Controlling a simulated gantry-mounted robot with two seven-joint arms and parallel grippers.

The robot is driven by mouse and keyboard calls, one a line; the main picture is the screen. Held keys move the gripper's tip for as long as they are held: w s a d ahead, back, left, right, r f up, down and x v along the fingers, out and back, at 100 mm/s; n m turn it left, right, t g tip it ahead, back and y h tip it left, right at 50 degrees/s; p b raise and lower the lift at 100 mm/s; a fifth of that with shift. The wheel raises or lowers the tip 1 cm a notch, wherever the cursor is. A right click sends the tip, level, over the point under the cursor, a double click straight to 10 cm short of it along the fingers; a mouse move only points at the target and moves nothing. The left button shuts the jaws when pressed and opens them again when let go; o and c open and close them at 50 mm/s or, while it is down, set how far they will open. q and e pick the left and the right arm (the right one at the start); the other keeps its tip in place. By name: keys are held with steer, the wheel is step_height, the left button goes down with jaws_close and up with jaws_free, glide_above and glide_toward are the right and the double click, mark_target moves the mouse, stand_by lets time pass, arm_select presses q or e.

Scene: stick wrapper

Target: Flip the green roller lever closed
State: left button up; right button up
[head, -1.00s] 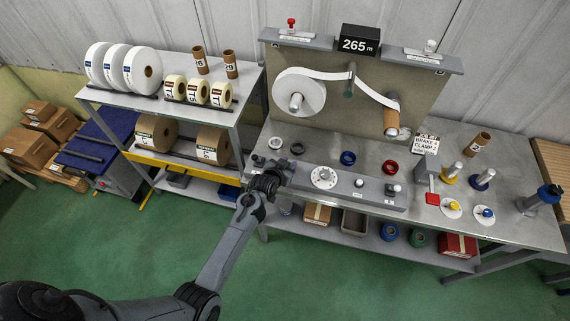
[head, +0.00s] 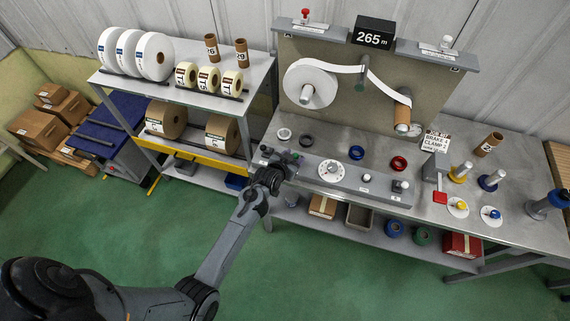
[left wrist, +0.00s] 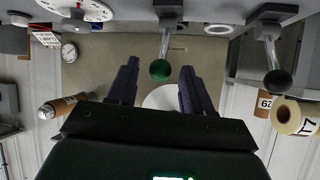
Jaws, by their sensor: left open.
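The green roller lever is a thin metal rod with a dark green ball knob (left wrist: 160,69), hanging from the grey panel at the top of the left wrist view. In the head view its green knob (head: 296,155) shows small at the left end of the panel. My left gripper (head: 284,168) is at that end. It is open; in the left wrist view its two dark fingers (left wrist: 158,88) stand on either side of the knob's line, with the knob between the tips. I cannot tell whether they touch it. My right gripper is out of view.
A second lever with a blackish knob (left wrist: 278,82) hangs to the right in the left wrist view. The grey control panel (head: 311,172) carries a white dial (head: 331,172). A white roll (head: 312,84) is on the upright board (head: 345,115). A roll shelf stands left.

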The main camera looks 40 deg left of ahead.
arm_select(q)
steer(key=v, duration=0.8)
steer(key=shift+s, duration=0.25)
